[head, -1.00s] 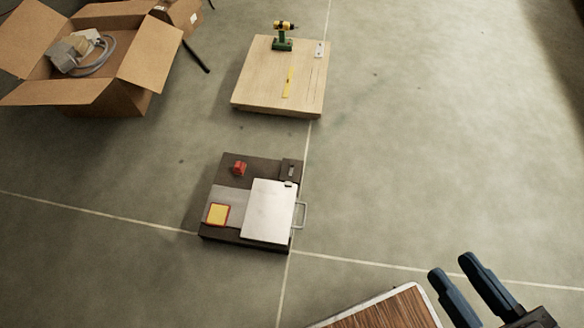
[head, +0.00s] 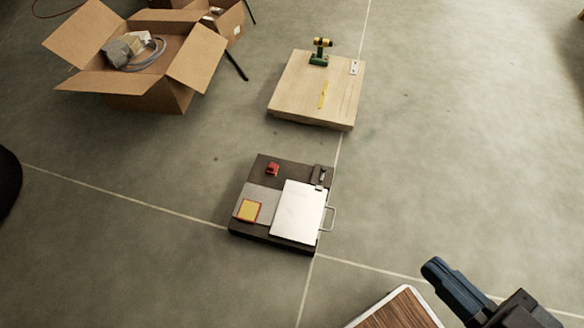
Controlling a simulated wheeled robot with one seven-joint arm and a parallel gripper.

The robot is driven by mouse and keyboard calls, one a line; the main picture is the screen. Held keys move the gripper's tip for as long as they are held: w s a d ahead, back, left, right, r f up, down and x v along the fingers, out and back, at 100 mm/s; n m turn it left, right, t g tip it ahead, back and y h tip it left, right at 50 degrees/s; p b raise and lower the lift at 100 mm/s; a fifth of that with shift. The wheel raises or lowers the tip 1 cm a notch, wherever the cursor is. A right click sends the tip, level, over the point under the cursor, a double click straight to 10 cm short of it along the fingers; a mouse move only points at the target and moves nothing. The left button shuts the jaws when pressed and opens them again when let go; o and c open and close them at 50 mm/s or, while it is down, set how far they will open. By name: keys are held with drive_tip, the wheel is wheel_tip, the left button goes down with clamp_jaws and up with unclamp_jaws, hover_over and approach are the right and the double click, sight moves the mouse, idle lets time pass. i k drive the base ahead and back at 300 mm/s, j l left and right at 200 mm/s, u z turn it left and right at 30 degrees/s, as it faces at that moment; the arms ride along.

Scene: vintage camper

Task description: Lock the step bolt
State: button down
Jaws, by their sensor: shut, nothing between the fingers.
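A dark low unit (head: 258,236) lies on the floor in the middle of the head view. It carries a pale flat plate (head: 298,211) with a metal loop handle (head: 329,218) on its right side. A small dark bolt fitting (head: 321,176) sits at the unit's far right corner, by the plate's far edge; its exact position is too small to tell. My gripper (head: 436,270) is at the lower right, shut and empty, well apart from the unit and the bolt.
An open cardboard box (head: 148,103) is at upper left. A wood-grain panel (head: 398,312) is below my gripper.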

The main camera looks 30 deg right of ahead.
sight(324, 169)
drive_tip(key=i+l+u, duration=0.15)
drive_tip(key=l+u, duration=0.25)
drive_tip(key=i+l+u, duration=0.1)
drive_tip(key=l+u, duration=0.8)
drive_tip(key=l, duration=1.05)
drive_tip(key=l+u, duration=0.1)
drive_tip(key=l, duration=1.05)
drive_tip(key=k, duration=0.05)
